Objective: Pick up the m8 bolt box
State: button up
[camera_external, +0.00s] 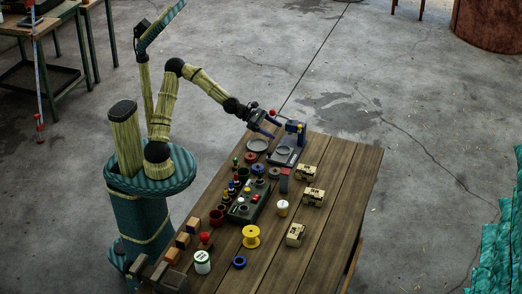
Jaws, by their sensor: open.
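Several small tan boxes with dark printing lie on the wooden table: a far box (307,173), a middle box (313,197) and a near box (295,235). The print is too small to tell which is the m8 bolt box. My gripper (274,129) is open over the far end of the table, beside a dark blue-grey device. It is apart from all the tan boxes, which lie nearer the camera and to its right.
The device (286,152) stands at the table's far end. A dark green control box (246,204), a yellow spool (251,236), a white-lidded jar (282,208) and a white tin (202,261) crowd the left and middle. The table's right side (345,185) is clear.

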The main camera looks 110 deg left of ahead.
aim_at(304, 168)
notch_tip(304, 168, down, 13)
jog(key=shift+r, duration=0.15)
jog(key=p+x, duration=0.1)
jog(key=x, duration=1.1)
jog(key=shift+w, duration=0.1)
jog(key=shift+w, duration=0.1)
jog(key=p+x, duration=0.1)
jog(key=x, duration=0.3)
jog(key=shift+w+r+p, duration=0.1)
jog(key=shift+w+p, duration=0.05)
jog(key=shift+p, duration=0.25)
jog(key=shift+w+a+f, duration=0.1)
jog(key=shift+w+f, duration=0.15)
jog(key=shift+w, duration=0.15)
